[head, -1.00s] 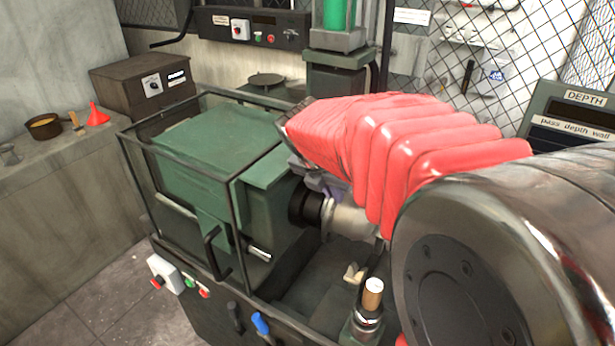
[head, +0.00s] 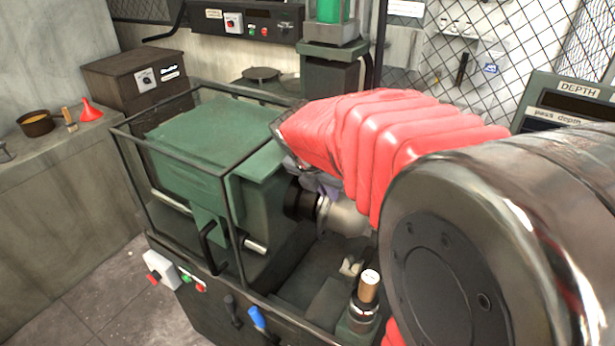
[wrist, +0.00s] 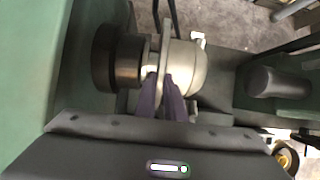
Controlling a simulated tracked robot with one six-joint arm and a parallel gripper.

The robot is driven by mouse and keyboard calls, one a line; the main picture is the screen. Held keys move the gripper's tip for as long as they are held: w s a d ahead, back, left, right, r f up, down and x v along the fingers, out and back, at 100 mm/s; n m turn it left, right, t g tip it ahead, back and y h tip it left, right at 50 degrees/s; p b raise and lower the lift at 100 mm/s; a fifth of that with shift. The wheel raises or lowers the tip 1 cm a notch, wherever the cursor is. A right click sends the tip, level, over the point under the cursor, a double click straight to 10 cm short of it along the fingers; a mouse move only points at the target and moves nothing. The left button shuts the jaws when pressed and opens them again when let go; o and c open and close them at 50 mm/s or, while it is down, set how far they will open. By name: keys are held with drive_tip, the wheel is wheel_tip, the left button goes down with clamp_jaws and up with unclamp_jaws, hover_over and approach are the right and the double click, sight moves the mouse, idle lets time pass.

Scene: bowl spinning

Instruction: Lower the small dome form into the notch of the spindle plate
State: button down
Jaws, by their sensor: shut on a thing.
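The pale grey metal dome form (head: 345,218) is beside the dark round spindle (head: 302,200) on the green machine, its axis roughly sideways. In the wrist view the dome form (wrist: 187,66) lies right of a thin upright disc (wrist: 165,45), with the dark spindle (wrist: 115,55) to the left. My gripper (wrist: 163,82) is shut on the dome form near its disc-side edge, with purple fingers reaching in from below. In the head view my gripper (head: 318,182) is mostly hidden by my red arm cover. The notch is not visible, and I cannot tell whether dome and plate touch.
A wire-framed guard (head: 235,215) surrounds the green headstock (head: 205,145). A blue lever (head: 257,318) is at the front.

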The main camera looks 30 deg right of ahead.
drive_tip(key=c, duration=1.8)
unclamp_jaws()
drive_tip(key=shift+o, duration=0.2)
drive_tip(key=v, duration=1.3)
drive_tip(key=shift+a+r, duration=0.2)
drive_tip(key=shift+r, duration=0.1)
